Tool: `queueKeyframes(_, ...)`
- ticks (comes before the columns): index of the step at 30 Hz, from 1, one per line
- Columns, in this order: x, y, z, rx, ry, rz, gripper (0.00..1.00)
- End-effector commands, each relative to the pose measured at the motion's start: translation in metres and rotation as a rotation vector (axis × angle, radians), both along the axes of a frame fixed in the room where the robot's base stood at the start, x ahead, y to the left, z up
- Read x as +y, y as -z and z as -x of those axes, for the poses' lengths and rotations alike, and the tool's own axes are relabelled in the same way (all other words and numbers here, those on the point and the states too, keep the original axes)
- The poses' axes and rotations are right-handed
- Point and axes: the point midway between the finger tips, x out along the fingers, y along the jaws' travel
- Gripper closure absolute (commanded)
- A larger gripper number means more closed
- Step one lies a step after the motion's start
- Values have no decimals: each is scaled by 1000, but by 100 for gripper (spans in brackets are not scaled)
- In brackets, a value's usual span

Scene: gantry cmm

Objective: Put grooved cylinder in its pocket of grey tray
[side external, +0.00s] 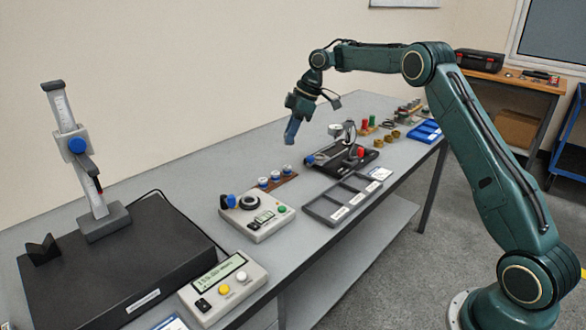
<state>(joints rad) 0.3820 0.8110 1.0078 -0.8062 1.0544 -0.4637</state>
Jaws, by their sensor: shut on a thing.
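The grey tray (323,209) lies on the bench right of the middle, near its front edge. It has several pockets with white labels, and they look empty from here. My gripper (290,138) points down in the air above the back part of the bench, up and to the left of the tray. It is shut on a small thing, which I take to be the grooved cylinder. The thing is mostly hidden by the fingers, and its grooves cannot be made out.
A control box with a dial (256,215) stands left of the tray. A black fixture plate (367,160) with upright parts stands behind it. A dark block with a height gauge (75,145) and a display box (222,283) fill the near left. A blue tray (428,132) lies farther back.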

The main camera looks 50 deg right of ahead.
Motion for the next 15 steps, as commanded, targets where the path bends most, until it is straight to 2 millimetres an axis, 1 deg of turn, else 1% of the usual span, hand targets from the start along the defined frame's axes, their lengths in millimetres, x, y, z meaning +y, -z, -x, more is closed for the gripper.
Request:
queueKeyframes(1,-18,8,7,4,7,-2,100)
queueKeyframes(6,-67,32,30,2,7,-3,100)
queueKeyframes(12,-121,59,65,-2,10,-3,100)
queueKeyframes(15,-143,71,83,-5,10,-2,100)
